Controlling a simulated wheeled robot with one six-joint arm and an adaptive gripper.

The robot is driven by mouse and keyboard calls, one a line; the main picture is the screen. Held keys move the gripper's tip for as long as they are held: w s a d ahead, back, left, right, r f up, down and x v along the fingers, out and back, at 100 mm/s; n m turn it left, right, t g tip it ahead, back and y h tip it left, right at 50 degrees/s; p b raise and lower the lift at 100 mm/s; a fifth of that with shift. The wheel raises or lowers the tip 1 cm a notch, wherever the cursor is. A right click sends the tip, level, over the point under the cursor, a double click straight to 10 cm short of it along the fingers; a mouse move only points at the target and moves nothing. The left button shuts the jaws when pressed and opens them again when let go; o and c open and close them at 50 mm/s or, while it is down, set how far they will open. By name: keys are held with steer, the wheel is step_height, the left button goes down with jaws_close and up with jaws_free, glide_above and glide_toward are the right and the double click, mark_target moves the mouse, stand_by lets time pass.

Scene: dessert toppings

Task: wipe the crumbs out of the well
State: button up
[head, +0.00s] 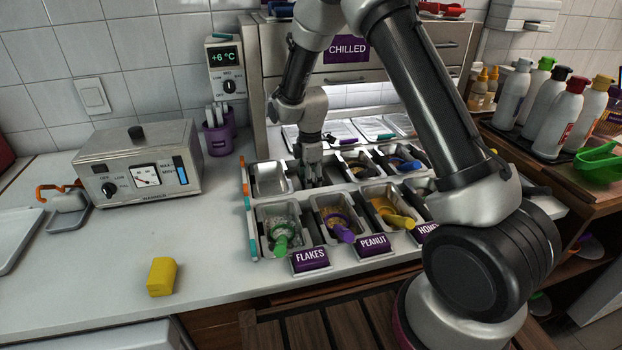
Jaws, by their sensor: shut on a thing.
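My gripper (313,180) points down into the second well from the left in the back row of the topping rack (250,222). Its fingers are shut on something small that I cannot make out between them. The fingers hide much of that well, and I cannot see any crumbs at this size. The back-left well (270,180) beside it looks bare and empty. A yellow block (161,277), perhaps a sponge, lies on the counter at the front left, away from my gripper.
Front wells hold toppings with green (281,243), purple (342,233) and yellow (398,219) handled scoops, behind labels such as FLAKES (310,259). A grey heater box (140,165) stands left. Bottles (550,100) stand right. The front-left counter is mostly clear.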

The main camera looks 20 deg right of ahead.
steer(key=shift+s+f, duration=0.1)
steer(key=shift+s, duration=1.6)
steer(key=shift+w, duration=2.05)
steer(key=shift+s+d+f, duration=0.1)
steer(key=shift+s+d, duration=0.2)
steer(key=shift+s, duration=0.45)
steer(key=shift+s+d+r, duration=0.1)
steer(key=shift+s+d, duration=0.2)
steer(key=shift+s, duration=0.4)
steer(key=shift+s+d+f, duration=0.1)
steer(key=shift+s+d, duration=0.2)
steer(key=shift+s, duration=0.45)
steer(key=shift+w, duration=2.1)
steer(key=shift+s, duration=2.05)
steer(key=shift+w+a, duration=0.2)
steer(key=shift+w, duration=0.3)
steer(key=shift+w+a, duration=0.2)
steer(key=shift+w, duration=0.3)
step_height(320, 180, up, 13)
